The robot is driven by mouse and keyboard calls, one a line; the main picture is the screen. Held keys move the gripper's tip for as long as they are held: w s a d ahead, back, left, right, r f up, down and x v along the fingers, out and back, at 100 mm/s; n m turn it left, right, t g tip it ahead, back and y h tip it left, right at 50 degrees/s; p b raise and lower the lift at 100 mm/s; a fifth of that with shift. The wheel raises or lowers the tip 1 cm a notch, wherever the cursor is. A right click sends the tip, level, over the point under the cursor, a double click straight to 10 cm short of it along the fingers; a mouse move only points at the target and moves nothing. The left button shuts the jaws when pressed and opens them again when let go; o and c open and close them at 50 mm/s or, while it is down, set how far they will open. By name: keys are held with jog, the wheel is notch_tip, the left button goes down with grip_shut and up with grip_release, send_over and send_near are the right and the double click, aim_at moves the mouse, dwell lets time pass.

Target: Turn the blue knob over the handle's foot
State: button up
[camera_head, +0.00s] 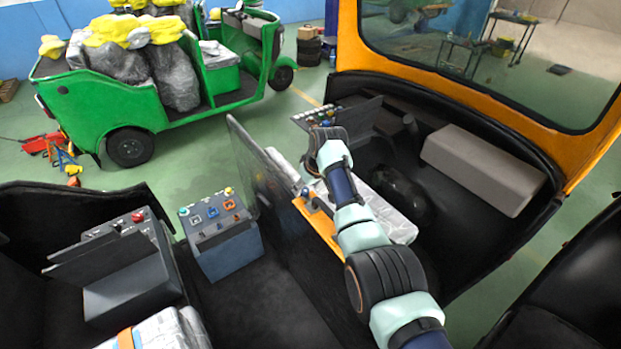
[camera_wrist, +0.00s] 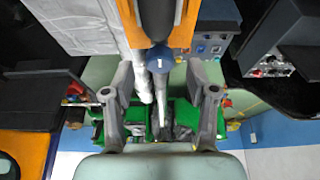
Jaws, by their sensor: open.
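The blue knob (camera_wrist: 160,60) is round with a white mark and shows in the wrist view on an orange strip (camera_wrist: 184,30). A grey handle (camera_wrist: 160,95) runs down the picture from under it. My gripper (camera_wrist: 159,72) is open, with one finger on each side of the knob and handle. No contact shows, and I cannot tell the depth gap. In the head view, the orange strip (camera_head: 322,225) lies beside my arm, with a small blue spot, apparently the knob (camera_head: 305,191), near its upper end. My gripper's fingers are not clear there.
A grey box with buttons (camera_head: 218,232) stands left of the strip. A dark upright panel (camera_head: 255,170) rises between them. A grey padded block (camera_head: 482,168) lies at right.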

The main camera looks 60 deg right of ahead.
jog(key=v, duration=1)
jog(key=shift+r, duration=0.35)
jog(key=shift+s+a, duration=0.1)
